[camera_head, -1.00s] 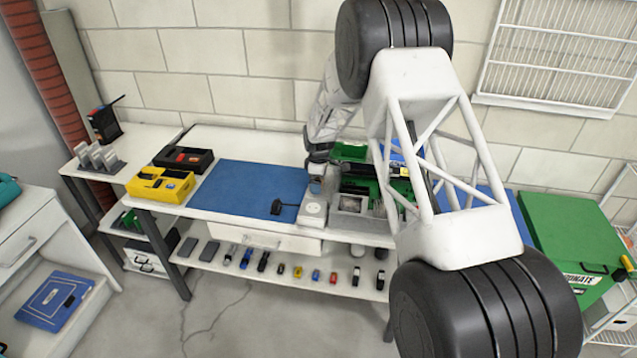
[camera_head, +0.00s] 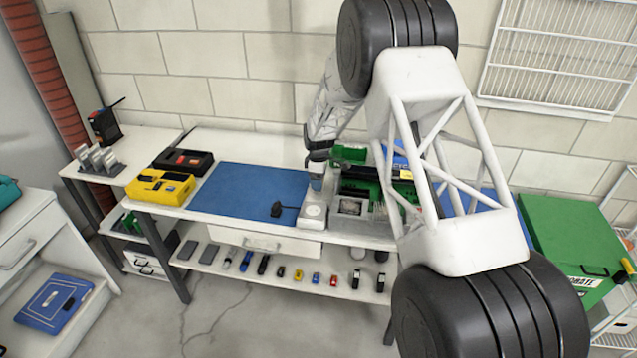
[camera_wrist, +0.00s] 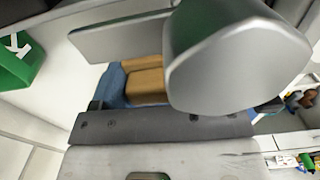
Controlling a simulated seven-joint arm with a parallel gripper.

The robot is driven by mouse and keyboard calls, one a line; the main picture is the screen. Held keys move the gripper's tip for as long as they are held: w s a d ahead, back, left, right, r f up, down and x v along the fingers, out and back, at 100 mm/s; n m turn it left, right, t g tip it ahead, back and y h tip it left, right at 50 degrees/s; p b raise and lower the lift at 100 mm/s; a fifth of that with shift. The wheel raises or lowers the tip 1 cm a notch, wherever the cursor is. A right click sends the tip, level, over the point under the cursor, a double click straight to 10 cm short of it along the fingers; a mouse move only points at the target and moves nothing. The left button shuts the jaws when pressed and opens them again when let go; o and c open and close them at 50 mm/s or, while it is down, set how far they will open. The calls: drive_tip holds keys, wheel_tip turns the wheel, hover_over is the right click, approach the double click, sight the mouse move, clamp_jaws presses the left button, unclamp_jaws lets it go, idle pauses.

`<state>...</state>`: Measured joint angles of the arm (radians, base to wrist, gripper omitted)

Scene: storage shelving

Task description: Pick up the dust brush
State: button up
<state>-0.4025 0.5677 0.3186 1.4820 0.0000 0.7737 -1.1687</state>
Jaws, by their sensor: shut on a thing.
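My gripper (camera_head: 318,160) is above the workbench, at the right edge of the blue mat. It is shut on a small upright thing, which I take to be the dust brush (camera_head: 316,178). It looks blue-grey, and its lower end is just above or at a white block. I cannot tell whether they touch. In the wrist view, a tan, block-like part of the brush (camera_wrist: 146,84) with blue beside it shows between the grey fingers (camera_wrist: 165,55). The large near finger hides the rest.
The white block (camera_head: 313,214) stands at the bench's front. A small black object (camera_head: 276,209) lies on the blue mat (camera_head: 240,190), which is otherwise clear. A yellow bin (camera_head: 160,188) and a black bin (camera_head: 184,161) stand left. Green and grey bins (camera_head: 352,206) crowd the right.

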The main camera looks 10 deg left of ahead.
wheel_tip(320, 180, up, 8)
drive_tip(key=shift+r, duration=0.15)
idle(0.3)
idle(0.3)
drive_tip(key=o, duration=0.4)
drive_tip(key=shift+c, duration=1.4)
drive_tip(key=shift+s+d, duration=0.1)
drive_tip(key=shift+s+d+r, duration=0.3)
drive_tip(key=shift+d, duration=0.05)
drive_tip(key=s+d+r, duration=0.4)
drive_tip(key=s+d, duration=0.8)
drive_tip(key=d, duration=0.3)
drive_tip(key=shift+s+d+r, duration=0.2)
drive_tip(key=shift+s+d, duration=0.1)
drive_tip(key=shift+s, duration=0.05)
